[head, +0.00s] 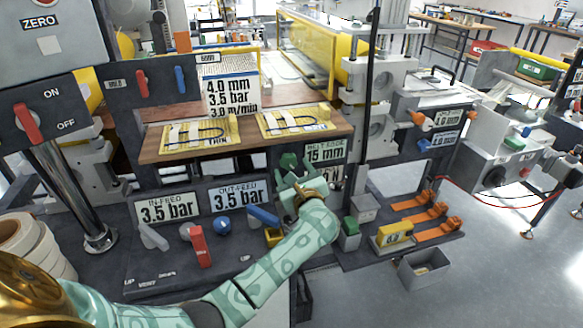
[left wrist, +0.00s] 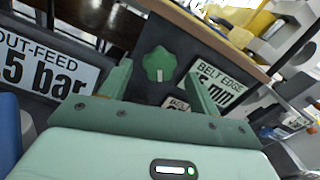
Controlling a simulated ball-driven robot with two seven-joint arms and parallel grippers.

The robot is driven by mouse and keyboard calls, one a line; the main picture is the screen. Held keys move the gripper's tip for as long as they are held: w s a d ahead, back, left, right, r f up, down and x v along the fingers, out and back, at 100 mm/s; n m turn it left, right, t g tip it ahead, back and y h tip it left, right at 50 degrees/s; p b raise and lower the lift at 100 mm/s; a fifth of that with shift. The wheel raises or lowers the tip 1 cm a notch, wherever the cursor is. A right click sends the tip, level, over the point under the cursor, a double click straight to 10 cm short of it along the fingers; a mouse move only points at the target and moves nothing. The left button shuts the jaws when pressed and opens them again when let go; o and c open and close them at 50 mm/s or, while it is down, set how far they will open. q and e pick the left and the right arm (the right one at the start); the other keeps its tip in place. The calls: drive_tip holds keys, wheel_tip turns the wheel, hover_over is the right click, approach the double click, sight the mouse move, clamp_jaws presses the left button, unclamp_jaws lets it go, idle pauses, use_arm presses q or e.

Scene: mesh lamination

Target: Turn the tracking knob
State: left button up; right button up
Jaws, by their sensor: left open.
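The green lobed tracking knob (left wrist: 159,66) with a white mark shows in the left wrist view, on the dark panel beside the BELT EDGE label (left wrist: 222,82). In the head view the knob (head: 289,160) is partly covered by my left gripper (head: 294,170). My left gripper (left wrist: 161,82) is open, with one finger to each side of the knob in the wrist picture. The knob appears just beyond the fingertips, with no clear contact. The depth of the gap is hard to tell. My right gripper is not in view.
A wooden shelf (head: 160,153) with yellow sample boards sits above the knob. Orange clamps (head: 436,212) and a grey bin (head: 424,270) stand to the right.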

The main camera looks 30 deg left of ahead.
sight(289, 161)
use_arm(q)
drive_tip(key=shift+x, duration=1.4)
drive_tip(key=c, duration=1)
drive_tip(key=shift+m, duration=0.3)
